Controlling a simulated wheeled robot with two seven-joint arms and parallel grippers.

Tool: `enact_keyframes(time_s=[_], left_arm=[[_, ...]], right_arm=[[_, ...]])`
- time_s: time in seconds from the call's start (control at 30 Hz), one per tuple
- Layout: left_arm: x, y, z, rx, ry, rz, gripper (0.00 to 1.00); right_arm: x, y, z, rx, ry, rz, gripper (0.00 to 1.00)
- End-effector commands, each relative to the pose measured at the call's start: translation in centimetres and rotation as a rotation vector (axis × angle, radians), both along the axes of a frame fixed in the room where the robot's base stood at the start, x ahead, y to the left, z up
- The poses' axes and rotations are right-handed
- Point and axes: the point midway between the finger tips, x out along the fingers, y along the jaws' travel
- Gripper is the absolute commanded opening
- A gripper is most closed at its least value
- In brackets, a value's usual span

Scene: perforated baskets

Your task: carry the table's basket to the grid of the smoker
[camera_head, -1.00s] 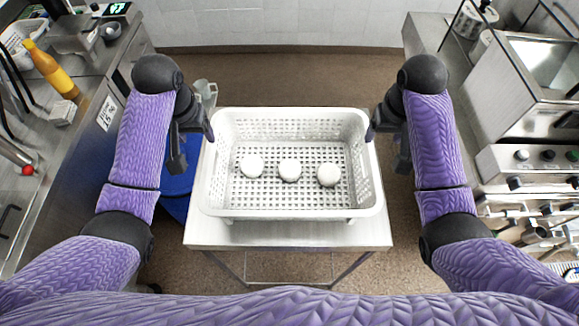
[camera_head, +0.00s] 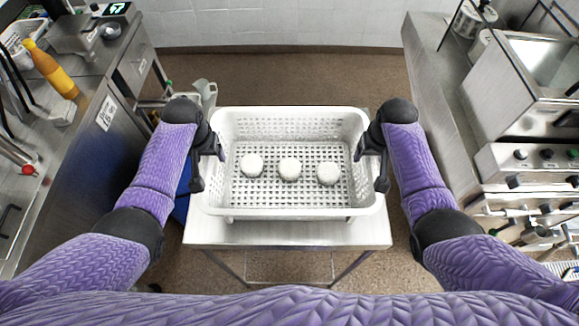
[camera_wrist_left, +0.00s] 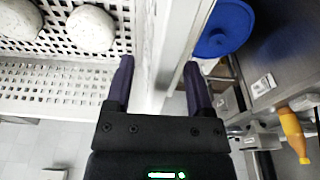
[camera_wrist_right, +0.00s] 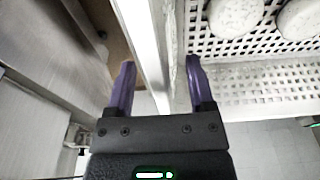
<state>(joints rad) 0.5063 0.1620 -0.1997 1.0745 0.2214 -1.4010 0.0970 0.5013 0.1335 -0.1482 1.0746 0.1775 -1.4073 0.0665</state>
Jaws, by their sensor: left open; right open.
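The white perforated basket (camera_head: 290,213) stands on a small metal table (camera_head: 290,236) in the middle of the head view. Three round white pieces (camera_head: 289,169) lie in a row on its floor. My left gripper (camera_head: 208,168) is open at the basket's left side, with its fingers on either side of the left wall (camera_wrist_left: 150,50). My right gripper (camera_head: 370,168) is open at the right side, its fingers astride the right wall (camera_wrist_right: 172,45). Neither is closed on the rim. The smoker's grid cannot be made out for certain.
A steel counter (camera_head: 75,150) with a yellow bottle (camera_head: 52,70) runs along the left. Steel appliances with knobs (camera_head: 530,165) stand on the right. A blue lid or bin (camera_wrist_left: 222,28) is beside the table's left side. The floor (camera_head: 290,75) behind the table is clear.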

Motion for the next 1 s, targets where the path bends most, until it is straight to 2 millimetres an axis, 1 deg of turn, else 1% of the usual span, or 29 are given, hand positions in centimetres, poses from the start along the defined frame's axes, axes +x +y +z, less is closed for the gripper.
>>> enact_keyframes(time_s=[0.2,0.23,0.53,1.0], left_arm=[[0.01,-0.02,-0.01,0.0,0.0,0.0,0.69],[0.01,-0.02,0.0,0.0,0.0,0.0,0.64],[0.0,-0.01,0.01,0.0,0.0,0.0,0.01],[0.0,-0.02,0.02,0.0,0.0,-0.001,0.0]], right_arm=[[0.01,0.01,-0.01,0.0,0.0,0.0,0.69],[0.01,0.01,-0.01,0.0,0.0,0.0,0.64],[0.0,0.0,0.01,0.0,0.0,0.0,0.01],[0.0,0.0,0.02,-0.001,0.0,0.001,0.0]])
